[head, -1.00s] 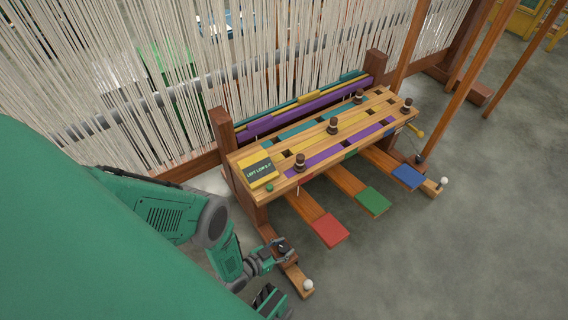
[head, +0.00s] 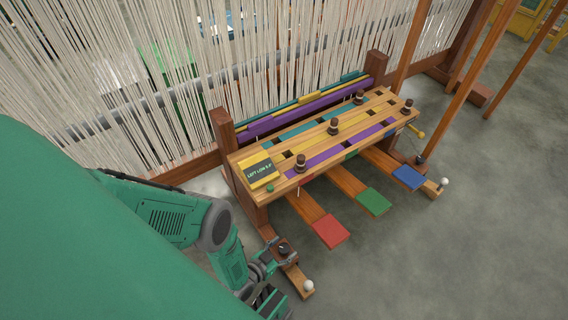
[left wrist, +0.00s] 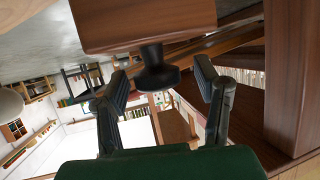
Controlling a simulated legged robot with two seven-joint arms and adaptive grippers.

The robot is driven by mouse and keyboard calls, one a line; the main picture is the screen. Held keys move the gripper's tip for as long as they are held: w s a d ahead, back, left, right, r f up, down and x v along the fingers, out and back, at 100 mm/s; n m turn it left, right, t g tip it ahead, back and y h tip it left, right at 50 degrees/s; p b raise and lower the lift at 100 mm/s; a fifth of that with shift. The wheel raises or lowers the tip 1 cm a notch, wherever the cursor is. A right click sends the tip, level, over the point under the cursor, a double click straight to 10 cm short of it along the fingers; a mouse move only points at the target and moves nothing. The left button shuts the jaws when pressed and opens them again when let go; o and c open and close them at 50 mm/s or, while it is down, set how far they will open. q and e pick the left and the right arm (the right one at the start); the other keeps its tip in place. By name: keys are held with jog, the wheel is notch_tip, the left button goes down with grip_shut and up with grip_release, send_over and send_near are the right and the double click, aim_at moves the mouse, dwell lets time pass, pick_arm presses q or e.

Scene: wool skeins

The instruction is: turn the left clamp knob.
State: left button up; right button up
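The left clamp knob (head: 284,249) is a small dark knob on the wooden foot at the loom's near left corner. In the left wrist view the black knob (left wrist: 157,76) sticks out of a brown wooden block (left wrist: 145,25). My left gripper (head: 276,257) is beside the knob in the head view. In the left wrist view its two fingers are spread, one on each side of the knob, with gaps on both sides. I cannot tell how deep the knob sits between the fingertips. My right gripper is not in view.
The slatted loom bench (head: 345,130) stands just beyond, with a sign (head: 259,171) and several brown pegs on top. Red (head: 329,230), green (head: 373,201) and blue (head: 408,177) pedals stick out in front. A white ball (head: 309,286) tops the foot's end.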

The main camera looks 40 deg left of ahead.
pick_arm(q)
jog(key=v, duration=1.2)
